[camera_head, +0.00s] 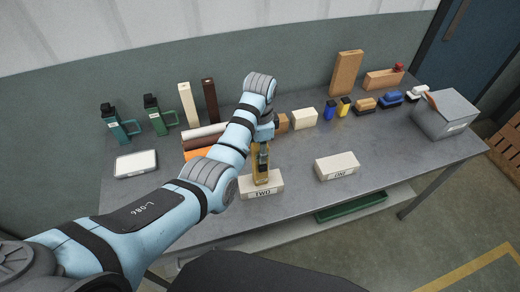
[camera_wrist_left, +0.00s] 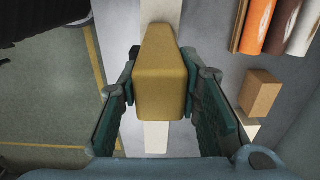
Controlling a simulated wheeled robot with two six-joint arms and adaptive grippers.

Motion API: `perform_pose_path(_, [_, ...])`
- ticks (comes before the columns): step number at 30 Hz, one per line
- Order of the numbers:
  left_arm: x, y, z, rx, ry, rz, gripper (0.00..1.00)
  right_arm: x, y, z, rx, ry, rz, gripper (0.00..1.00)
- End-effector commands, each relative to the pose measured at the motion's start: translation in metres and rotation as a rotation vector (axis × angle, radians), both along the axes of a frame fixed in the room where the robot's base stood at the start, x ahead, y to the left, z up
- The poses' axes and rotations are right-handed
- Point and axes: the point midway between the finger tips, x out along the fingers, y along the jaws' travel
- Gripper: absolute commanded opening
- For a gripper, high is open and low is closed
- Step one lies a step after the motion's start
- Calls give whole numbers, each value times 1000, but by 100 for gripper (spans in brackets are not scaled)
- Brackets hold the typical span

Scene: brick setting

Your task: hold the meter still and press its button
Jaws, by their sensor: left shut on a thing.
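The yellow meter (camera_head: 258,170) stands upright at the white block marked TWO (camera_head: 264,190), near the front of the table. Whether it rests on the block or hangs just above it I cannot tell. My left gripper (camera_head: 264,150) comes down over it and is shut on it. In the left wrist view the yellow meter (camera_wrist_left: 160,85) sits between the two green-padded fingers of my gripper (camera_wrist_left: 160,88), with the pale block (camera_wrist_left: 157,138) beneath. I cannot make out the meter's button. My right gripper is not in view.
A second white labelled block (camera_head: 337,166) stands to the right on the grey table (camera_head: 395,165). Rolls (camera_head: 200,137), upright bars (camera_head: 188,104), green tools (camera_head: 155,115) and a white tray (camera_head: 135,163) are at left. A grey box (camera_head: 443,116) is at right. The right front is clear.

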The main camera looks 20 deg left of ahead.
Motion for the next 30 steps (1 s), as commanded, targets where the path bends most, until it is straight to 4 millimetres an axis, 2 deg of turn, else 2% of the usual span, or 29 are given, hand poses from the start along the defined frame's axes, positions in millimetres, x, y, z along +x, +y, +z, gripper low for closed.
perform_pose_path(13, [0,0,0,-1,-1,0,0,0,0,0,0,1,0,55])
perform_pose_path(23, [0,0,0,-1,-1,0,0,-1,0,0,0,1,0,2])
perform_pose_path(30, [0,0,0,-1,-1,0,0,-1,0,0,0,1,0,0])
